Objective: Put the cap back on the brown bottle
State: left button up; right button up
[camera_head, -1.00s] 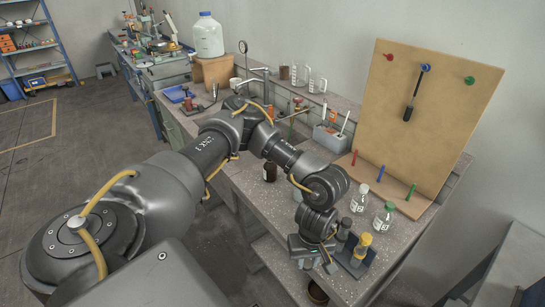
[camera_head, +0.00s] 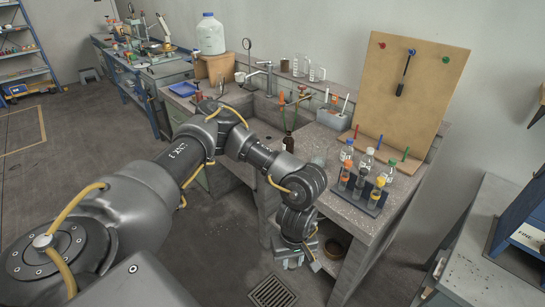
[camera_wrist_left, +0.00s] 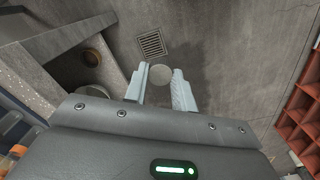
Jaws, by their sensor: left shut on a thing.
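The brown bottle (camera_head: 288,143) stands upright on the bench beside the sink, partly hidden behind my left arm. My left gripper (camera_head: 294,263) points down in front of the bench's front edge, below bench-top height and well apart from the bottle. In the left wrist view my left gripper (camera_wrist_left: 162,88) is shut on a small round pale grey thing, which looks like the cap (camera_wrist_left: 160,74). In the head view the cap cannot be made out. My right gripper is not in view.
A rack with capped vials (camera_head: 366,198) and several clear bottles (camera_head: 366,160) stand right of the brown bottle. A pegboard (camera_head: 420,85) rises behind them. A brown pot (camera_head: 335,248) sits low under the bench. The floor around the drain (camera_head: 272,293) is clear.

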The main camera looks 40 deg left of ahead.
aim_at(288, 142)
jog(key=z, duration=0.05)
jog(key=k, duration=0.15)
jog(key=u, duration=2.3)
jog(key=i, duration=3.1)
jog(key=z, duration=3.1)
